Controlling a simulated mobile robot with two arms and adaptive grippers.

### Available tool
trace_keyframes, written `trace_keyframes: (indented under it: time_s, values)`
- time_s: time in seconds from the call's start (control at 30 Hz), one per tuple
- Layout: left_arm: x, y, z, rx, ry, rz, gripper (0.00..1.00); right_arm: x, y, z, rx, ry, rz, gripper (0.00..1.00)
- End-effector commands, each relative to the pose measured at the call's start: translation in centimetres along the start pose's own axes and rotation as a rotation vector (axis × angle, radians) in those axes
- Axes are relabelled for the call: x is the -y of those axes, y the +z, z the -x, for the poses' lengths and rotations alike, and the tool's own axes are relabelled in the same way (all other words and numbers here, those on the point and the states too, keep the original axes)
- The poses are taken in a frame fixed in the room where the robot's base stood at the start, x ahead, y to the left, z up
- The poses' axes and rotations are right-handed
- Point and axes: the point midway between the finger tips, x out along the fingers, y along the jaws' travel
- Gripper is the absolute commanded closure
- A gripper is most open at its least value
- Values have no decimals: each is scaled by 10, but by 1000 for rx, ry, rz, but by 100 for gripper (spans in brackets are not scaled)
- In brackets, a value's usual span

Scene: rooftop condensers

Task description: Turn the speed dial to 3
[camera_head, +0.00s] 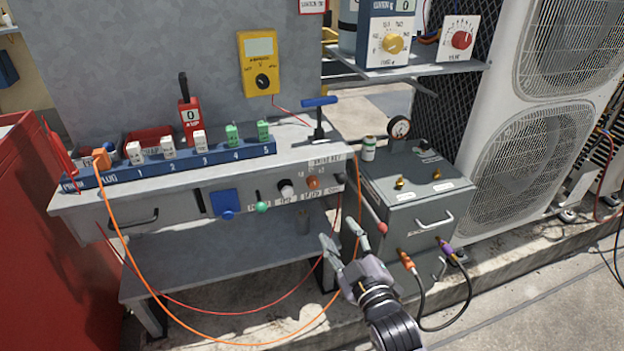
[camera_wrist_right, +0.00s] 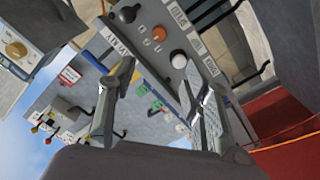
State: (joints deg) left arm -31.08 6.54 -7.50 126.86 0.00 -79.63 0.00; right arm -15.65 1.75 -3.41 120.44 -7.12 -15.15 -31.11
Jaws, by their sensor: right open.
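The grey bench's front panel carries a white round knob (camera_head: 286,188) and an orange-brown dial (camera_head: 313,182) with small marks around it. In the right wrist view the orange dial (camera_wrist_right: 159,33) and the white knob (camera_wrist_right: 178,58) lie beyond the fingers. My right gripper (camera_head: 344,238) is open and empty, in front of and below the panel's right end, apart from the knobs. It also shows in the wrist view (camera_wrist_right: 150,85). My left gripper is not in view.
A green knob (camera_head: 262,207) and a blue plate (camera_head: 224,203) sit left on the panel. A grey box (camera_head: 415,200) with hoses stands close right of the bench. An orange cable (camera_head: 118,235) hangs before the bench. A yellow dial (camera_head: 393,44) is on the shelf unit.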

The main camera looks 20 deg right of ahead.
Motion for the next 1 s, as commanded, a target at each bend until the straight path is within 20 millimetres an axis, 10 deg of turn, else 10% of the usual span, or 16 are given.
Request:
trace_keyframes:
  time_s: [0.57,1.0]
  values:
    - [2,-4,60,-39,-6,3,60,0,-2,-113,-7,4,-5,56]
    - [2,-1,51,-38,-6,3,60,-1,-2,-164,-5,2,-4,56]
